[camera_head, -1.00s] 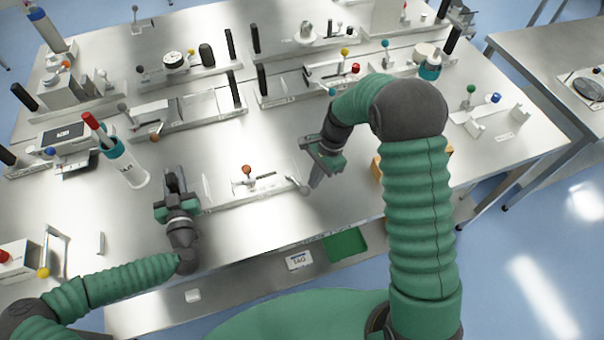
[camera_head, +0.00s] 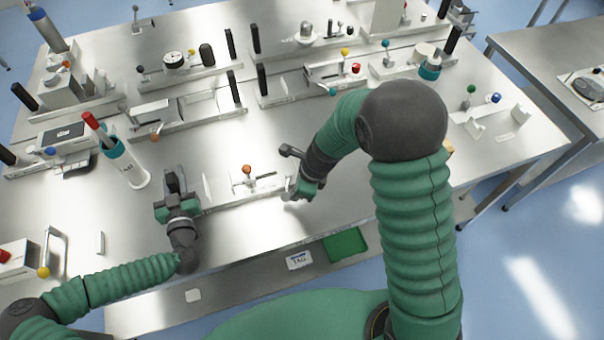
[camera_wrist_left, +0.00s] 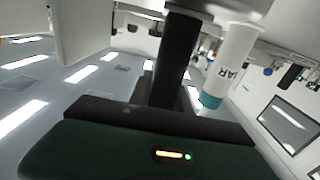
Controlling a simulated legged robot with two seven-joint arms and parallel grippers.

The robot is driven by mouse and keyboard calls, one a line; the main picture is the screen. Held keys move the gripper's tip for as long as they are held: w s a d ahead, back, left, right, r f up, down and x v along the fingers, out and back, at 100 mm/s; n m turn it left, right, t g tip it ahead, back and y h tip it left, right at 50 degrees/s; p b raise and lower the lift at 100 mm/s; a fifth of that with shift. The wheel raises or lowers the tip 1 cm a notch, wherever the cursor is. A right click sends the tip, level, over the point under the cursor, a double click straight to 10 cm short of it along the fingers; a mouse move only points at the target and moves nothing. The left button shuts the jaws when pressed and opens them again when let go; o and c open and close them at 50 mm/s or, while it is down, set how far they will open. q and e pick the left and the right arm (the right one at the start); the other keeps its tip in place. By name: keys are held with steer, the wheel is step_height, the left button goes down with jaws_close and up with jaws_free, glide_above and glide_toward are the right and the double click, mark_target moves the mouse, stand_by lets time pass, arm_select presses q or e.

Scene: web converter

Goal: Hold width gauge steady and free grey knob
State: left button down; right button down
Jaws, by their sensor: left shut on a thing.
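The width gauge (camera_head: 236,195) is a low metal fixture with an orange knob (camera_head: 247,169) near the front edge of the table. My left gripper (camera_head: 174,183) is at its left end, shut on what looks like its black upright handle. A dark upright bar, seemingly that handle (camera_wrist_left: 176,60), stands in front of the gripper body in the left wrist view. My right gripper (camera_head: 296,185) is at the gauge's right end, where the grey knob was visible earlier. The arm and gripper now cover that knob, and the fingers are too small to read.
A white cylinder with a teal band and red-topped tool (camera_head: 125,165) stands left of the left gripper. Several similar fixtures (camera_head: 185,115) line the table behind. A green tray (camera_head: 345,244) lies below the front edge.

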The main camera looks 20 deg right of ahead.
arm_select(q)
steer(key=shift+s+d+f, duration=0.15)
steer(key=shift+s+f, duration=0.05)
steer(key=shift+f, duration=0.4)
arm_select(e)
steer(key=shift+a+f, duration=0.1)
steer(key=shift+a, duration=0.5)
steer(key=d, duration=0.1)
steer(key=s+d+r, duration=0.1)
steer(key=s+d, duration=0.1)
steer(key=shift+s+d+r, duration=0.2)
steer(key=shift+d+r, duration=0.15)
steer(key=v, duration=0.9)
arm_select(q)
steer(key=shift+w+r+p, duration=0.15)
steer(key=shift+r+p, duration=0.2)
steer(key=shift+p, duration=0.1)
arm_select(e)
steer(key=shift+a+r, duration=0.1)
steer(key=shift+r, duration=0.4)
